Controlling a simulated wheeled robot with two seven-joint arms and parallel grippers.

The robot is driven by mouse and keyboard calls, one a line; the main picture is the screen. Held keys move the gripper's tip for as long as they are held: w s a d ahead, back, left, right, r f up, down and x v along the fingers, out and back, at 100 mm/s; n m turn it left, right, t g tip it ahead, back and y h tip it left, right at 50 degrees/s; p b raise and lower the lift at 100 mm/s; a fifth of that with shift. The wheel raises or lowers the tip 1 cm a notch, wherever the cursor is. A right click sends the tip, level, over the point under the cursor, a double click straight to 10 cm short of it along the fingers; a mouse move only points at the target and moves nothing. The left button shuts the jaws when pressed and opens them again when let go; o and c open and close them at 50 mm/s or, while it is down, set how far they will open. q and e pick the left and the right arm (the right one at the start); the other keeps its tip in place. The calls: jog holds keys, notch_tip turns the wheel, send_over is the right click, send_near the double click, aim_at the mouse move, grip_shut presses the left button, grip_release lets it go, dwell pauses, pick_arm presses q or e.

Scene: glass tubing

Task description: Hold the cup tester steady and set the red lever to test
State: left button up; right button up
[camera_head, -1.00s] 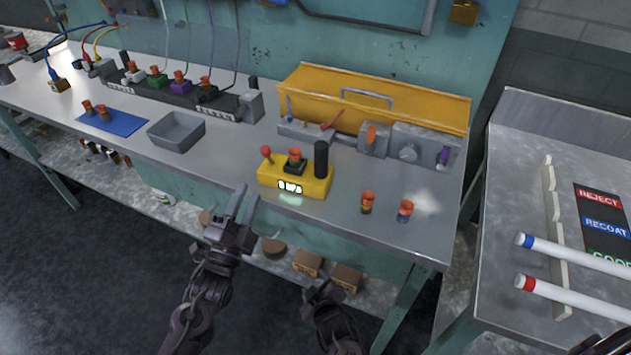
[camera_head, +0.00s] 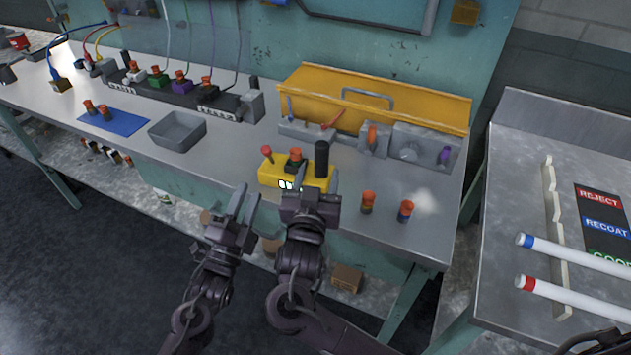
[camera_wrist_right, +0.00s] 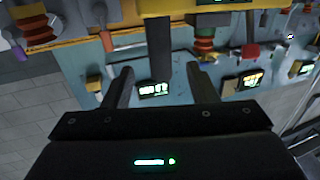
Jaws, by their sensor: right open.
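The yellow cup tester (camera_head: 268,178) sits near the bench's front edge, with a red-knobbed lever (camera_head: 267,150) at its left, an orange-and-black cup piece (camera_head: 295,157) in the middle and a black upright post (camera_head: 321,158) at its right. My right gripper (camera_head: 318,182) is open in front of the post and hides part of the tester's front and display. In the right wrist view the dark post (camera_wrist_right: 159,50) shows between the open fingers (camera_wrist_right: 160,92); I cannot tell whether they touch it. My left gripper (camera_head: 243,207) is open and empty, in front of the bench edge, left of the tester.
Two orange-topped pieces (camera_head: 367,202) (camera_head: 405,211) stand right of the tester. A grey tray (camera_head: 177,140) and a blue mat (camera_head: 112,123) lie to the left. A yellow case (camera_head: 380,96) and grey control boxes (camera_head: 410,146) are behind. Bench between tray and tester is clear.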

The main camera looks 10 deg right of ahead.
aim_at(321, 162)
jog(key=x, duration=0.7)
jog(key=shift+c, duration=0.2)
grip_shut()
pick_arm(q)
jog(key=shift+a+f, duration=0.1)
jog(key=shift+f, duration=0.05)
jog(key=c, duration=0.3)
jog(key=s+a+f+m+h, duration=0.1)
jog(key=m, duration=0.1)
jog(key=s+a+f+m+g+h, duration=0.1)
jog(key=a+m, duration=0.1)
jog(key=a+f+m+h, duration=0.1)
jog(key=a+m, duration=0.1)
jog(key=shift+s+g, duration=0.4)
grip_shut()
pick_arm(e)
jog(key=shift+f, duration=0.1)
